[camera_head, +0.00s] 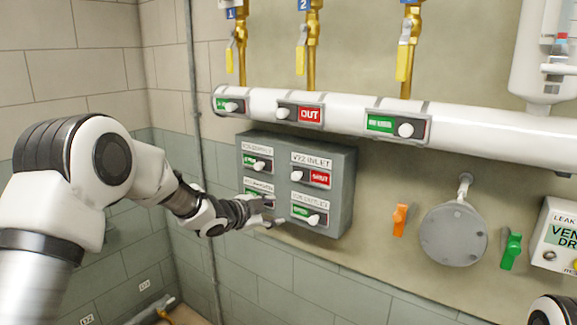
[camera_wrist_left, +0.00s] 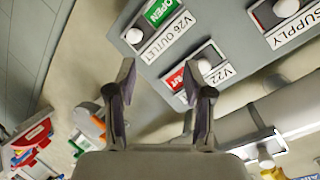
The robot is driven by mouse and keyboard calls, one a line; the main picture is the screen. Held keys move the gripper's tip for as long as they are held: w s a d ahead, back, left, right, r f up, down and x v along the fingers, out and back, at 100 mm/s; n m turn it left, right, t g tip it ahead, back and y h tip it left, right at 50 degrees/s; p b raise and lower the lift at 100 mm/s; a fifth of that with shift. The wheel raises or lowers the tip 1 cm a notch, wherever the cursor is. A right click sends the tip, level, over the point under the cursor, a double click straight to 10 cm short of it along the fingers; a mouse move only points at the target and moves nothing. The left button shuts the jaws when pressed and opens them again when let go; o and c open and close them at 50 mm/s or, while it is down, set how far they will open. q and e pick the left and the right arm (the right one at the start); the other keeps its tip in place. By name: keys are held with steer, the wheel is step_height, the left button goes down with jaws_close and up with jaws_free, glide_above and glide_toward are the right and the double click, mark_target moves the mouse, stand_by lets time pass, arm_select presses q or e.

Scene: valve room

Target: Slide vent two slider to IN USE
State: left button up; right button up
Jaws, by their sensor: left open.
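On the white pipe, the middle slider (camera_head: 301,113) sits below the blue tag 2. It shows a red OUT field, with its white knob at the left end. No label reading vent two is legible, so I cannot confirm that it is the one named. My left gripper (camera_head: 275,211) is open and empty, below that pipe in front of the lower part of the grey slider box (camera_head: 345,194). In the left wrist view my open fingers (camera_wrist_left: 158,80) face the V26 OUTLET slider (camera_wrist_left: 146,24) and the V22 slider (camera_wrist_left: 192,72). My right gripper is out of view.
The white pipe (camera_head: 460,137) also carries a left slider (camera_head: 231,105) and a right slider (camera_head: 397,125), both showing green. Yellow-handled valves (camera_head: 404,60) stand above. An orange handle (camera_head: 399,219), a round grey cover (camera_head: 453,236) and a green handle (camera_head: 512,250) lie right of the box.

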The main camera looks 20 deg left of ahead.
arm_select(q)
step_height(320, 180, up, 12)
steer(key=a+t, duration=0.1)
steer(key=t, duration=0.1)
steer(key=m+t+h, duration=0.1)
steer(key=t, duration=0.1)
glide_toward(280, 114)
steer(key=w, duration=0.3)
steer(key=p+x, duration=0.1)
steer(key=x, duration=0.1)
steer(key=p+x, duration=0.1)
steer(key=x, duration=0.2)
steer(key=p+x, duration=0.1)
steer(key=x, duration=0.1)
steer(key=shift+d, duration=0.45)
steer(key=shift+s, duration=0.1)
